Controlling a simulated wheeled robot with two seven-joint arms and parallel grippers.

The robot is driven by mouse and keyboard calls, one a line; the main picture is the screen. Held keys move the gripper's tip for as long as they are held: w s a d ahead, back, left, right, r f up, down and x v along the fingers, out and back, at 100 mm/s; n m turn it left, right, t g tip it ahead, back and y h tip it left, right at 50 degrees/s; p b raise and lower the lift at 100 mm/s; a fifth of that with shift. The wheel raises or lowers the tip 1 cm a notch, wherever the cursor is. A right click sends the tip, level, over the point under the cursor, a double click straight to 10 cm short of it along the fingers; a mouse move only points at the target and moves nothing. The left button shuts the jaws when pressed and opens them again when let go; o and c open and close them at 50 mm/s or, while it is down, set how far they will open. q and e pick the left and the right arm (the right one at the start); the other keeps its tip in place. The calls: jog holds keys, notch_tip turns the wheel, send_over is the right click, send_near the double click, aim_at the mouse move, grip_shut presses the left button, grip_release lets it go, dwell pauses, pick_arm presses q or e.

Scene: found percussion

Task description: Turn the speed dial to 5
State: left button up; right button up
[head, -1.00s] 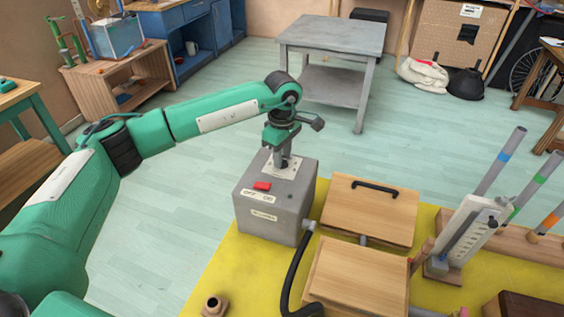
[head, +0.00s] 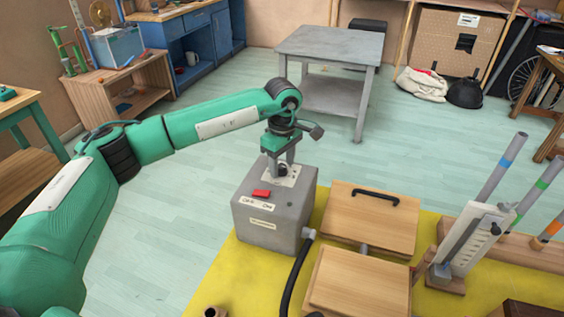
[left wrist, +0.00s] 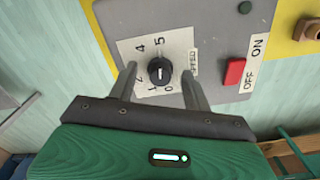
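The speed dial (left wrist: 160,71) is a small black round knob on a white scale plate (left wrist: 181,45) on top of a grey box (head: 270,222). The numerals 0, 1, 2, 4 and 5 show around it; 3 is not visible. A short pale mark shows on the knob, but its exact reading is hard to tell. My left gripper (left wrist: 161,82) is open, with one finger on each side of the knob and gaps between. In the head view, the left gripper (head: 280,168) points down over the plate. My right gripper is not in view.
A red switch (left wrist: 235,71) marked OFF and ON and a green button (left wrist: 245,7) are on the box top. A hose (head: 294,275) leaves the box. Wooden boxes (head: 368,215) stand to its right on the yellow mat (head: 222,270).

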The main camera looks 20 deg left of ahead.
aim_at(282, 166)
pick_arm(q)
jog(key=shift+r, duration=0.25)
notch_tip(282, 166, up, 13)
jog(key=b, duration=0.2)
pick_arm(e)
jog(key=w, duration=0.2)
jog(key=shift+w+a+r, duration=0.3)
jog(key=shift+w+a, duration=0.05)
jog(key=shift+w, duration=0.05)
